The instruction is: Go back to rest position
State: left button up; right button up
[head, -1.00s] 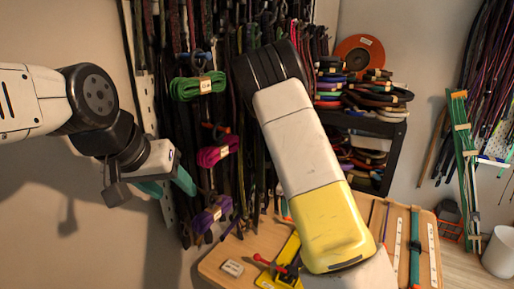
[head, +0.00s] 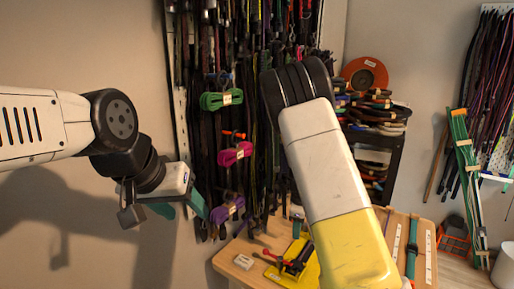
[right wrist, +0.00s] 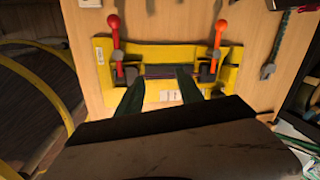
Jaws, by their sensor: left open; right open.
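My left gripper (head: 178,208) hangs at the left in the head view, its teal fingers apart and empty. It is in front of the bare wall, just left of the hanging cords. My right arm, white and yellow, reaches down over the table in the head view and hides its own gripper. In the right wrist view my right gripper (right wrist: 160,88) is open. The fixture is partly visible in the head view (head: 306,272).
The wooden table (head: 232,262) carries a small white block (head: 244,262) and strips at its right side. Green (head: 221,100), magenta (head: 234,154) and purple (head: 227,209) cord bundles hang behind. A dark shelf (head: 374,160) holds coils, with an orange spool (head: 365,75) above.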

jog(key=s+a+r+n+t+y, duration=0.1)
jog(key=s+r+n+y, duration=0.1)
jog(key=s+r+n, duration=0.55)
jog(key=s+a+r+n+y, duration=0.1)
jog(key=s+r+n+y, duration=0.3)
jog(key=r, duration=0.7)
jog(key=s+d+r+n+t+h, duration=0.1)
jog(key=s+r+n, duration=0.3)
jog(key=s, duration=0.4)
jog(key=s+d+r+n+t+h, duration=0.1)
jog(key=s+r+n+t+h, duration=0.1)
jog(key=s+r+n, duration=0.2)
jog(key=s+n, duration=0.3)
jog(key=s, duration=0.1)
jog(key=shift+s+r, duration=0.2)
jog(key=shift+s, duration=0.1)
